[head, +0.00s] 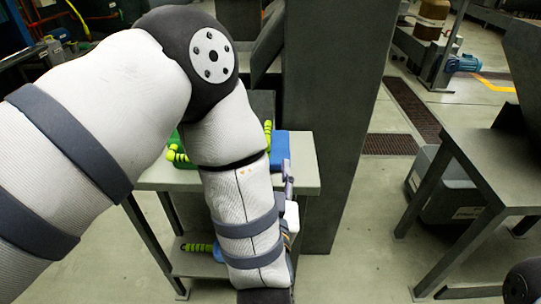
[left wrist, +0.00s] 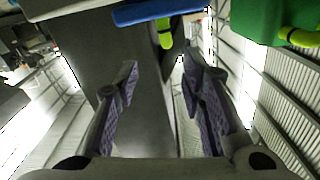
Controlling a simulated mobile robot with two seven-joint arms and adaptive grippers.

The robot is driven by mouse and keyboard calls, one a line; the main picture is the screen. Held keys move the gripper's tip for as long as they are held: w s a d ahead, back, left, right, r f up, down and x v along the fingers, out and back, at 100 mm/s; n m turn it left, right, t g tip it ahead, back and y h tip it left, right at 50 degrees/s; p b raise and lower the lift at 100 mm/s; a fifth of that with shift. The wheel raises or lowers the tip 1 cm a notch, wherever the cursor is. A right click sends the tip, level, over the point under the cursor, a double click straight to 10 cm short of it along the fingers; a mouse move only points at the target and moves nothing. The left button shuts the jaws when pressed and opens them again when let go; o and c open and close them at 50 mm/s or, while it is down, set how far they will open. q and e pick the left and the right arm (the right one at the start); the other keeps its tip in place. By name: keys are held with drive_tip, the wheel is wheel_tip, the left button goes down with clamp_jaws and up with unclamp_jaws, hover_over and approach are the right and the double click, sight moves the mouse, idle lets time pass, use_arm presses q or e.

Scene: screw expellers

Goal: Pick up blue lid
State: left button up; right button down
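A blue lid (head: 280,150) lies on the small grey table, partly hidden behind my left arm in the head view. In the left wrist view the blue lid (left wrist: 160,12) crosses the top edge, with a yellow-green handle (left wrist: 165,35) below it. My left gripper (left wrist: 160,80) is open, with nothing between its two purple-padded fingers, and the lid is apart from them. In the head view my left gripper (head: 290,190) is mostly hidden by my forearm, near the table's front edge. My right gripper is not in view.
A green container (left wrist: 285,25) with a yellow-green handle stands beside the lid on the table (head: 306,165). Another yellow-green handle with something blue (head: 197,247) is on the lower shelf. A tall grey column (head: 335,100) rises behind. Floor to the right is open before another table (head: 490,165).

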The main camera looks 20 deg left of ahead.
sight(267, 134)
use_arm(q)
drive_tip(key=x, duration=0.7)
drive_tip(key=a+x, duration=0.1)
drive_tip(key=x, duration=0.3)
drive_tip(key=shift+s+f+b, duration=0.15)
drive_tip(key=shift+f+b, duration=0.15)
drive_tip(key=shift+f, duration=0.05)
clamp_jaws()
